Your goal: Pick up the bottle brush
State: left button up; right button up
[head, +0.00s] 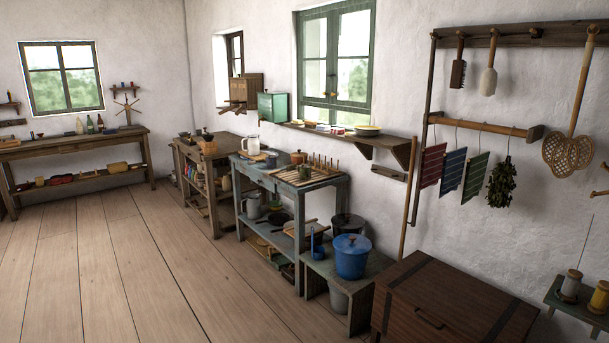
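Two brushes hang by wooden handles from the upper wooden rail on the right wall. One has a pale, thick, rounded head and looks most like the bottle brush (489,80). The other is a dark brush (458,73) with a flatter head, just left of it. Both hang upright, heads down and apart from each other. Neither of my grippers is in view, and nothing is touching the brushes.
A woven beater (568,155) hangs right of the brushes. Below are a rod (480,126) with hanging cloths (452,174) and a dried bundle (502,182). A brown chest (440,300) stands at the wall beneath. The plank floor (120,270) at left is clear.

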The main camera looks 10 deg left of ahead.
aim_at(294, 166)
jog(key=i+u, duration=0.1)
jog(key=i, duration=0.4)
jog(key=i+u, duration=0.1)
jog(key=i, duration=0.45)
jog(key=i+l+u, duration=0.1)
jog(key=i, duration=0.4)
jog(key=i+l+u, duration=0.15)
jog(key=i, duration=0.35)
jog(key=i+l+u, duration=0.1)
jog(key=i, duration=0.4)
jog(key=i+j+z, duration=0.1)
jog(key=i, duration=0.2)
